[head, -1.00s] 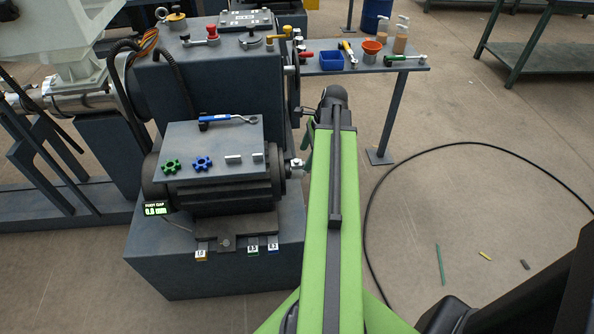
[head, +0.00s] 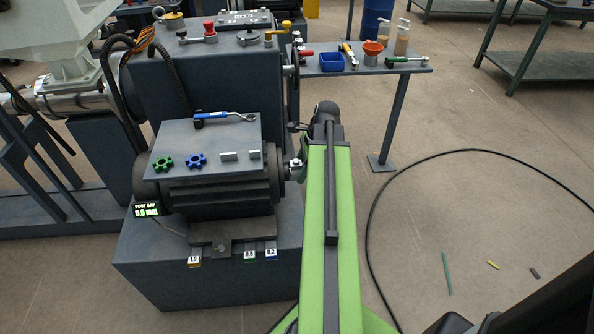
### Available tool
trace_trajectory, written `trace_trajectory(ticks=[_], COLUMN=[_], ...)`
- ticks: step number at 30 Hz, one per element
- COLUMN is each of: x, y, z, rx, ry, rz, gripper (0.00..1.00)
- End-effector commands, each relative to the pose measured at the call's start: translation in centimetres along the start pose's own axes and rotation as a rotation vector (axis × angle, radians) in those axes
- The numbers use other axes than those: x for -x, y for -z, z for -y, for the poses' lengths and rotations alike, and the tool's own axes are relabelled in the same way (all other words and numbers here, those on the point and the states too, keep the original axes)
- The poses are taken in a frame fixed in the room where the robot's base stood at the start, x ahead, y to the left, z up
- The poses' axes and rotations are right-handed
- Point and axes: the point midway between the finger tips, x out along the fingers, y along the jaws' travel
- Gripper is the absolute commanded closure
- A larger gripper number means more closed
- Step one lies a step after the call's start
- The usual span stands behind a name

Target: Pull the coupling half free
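The dark motor (head: 225,192) sits on a grey base block. A small metallic part (head: 295,163) shows at the motor's right end, at its shaft, close against my arm; I cannot tell whether it is the coupling half. My green arm (head: 318,220) reaches up from the bottom of the head view, with its dark joint beside the right end of the motor. My gripper and its fingers are hidden behind the arm, so their hold on anything does not show.
The plate (head: 200,135) on the motor carries a green star-shaped insert (head: 163,164), a blue one (head: 196,161), a blue-handled wrench (head: 222,117) and two small metal blocks. A side table (head: 400,70) with tools stands behind right. A cable (head: 380,205) loops over the open floor.

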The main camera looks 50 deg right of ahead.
Motion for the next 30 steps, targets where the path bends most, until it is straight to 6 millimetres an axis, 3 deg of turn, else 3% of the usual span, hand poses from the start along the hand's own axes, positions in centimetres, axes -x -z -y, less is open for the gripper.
trace_trajectory(ticks=[1,8,30], x=[0.0,0.0,0.23], y=[0.01,0.04,0.8], z=[-0.01,-0.02,0.0], rx=[0.0,-0.001,-0.003], ry=[0.0,0.0,0.0], rz=[0.0,0.0,-0.001], gripper=[0.6,0.88,0.88])
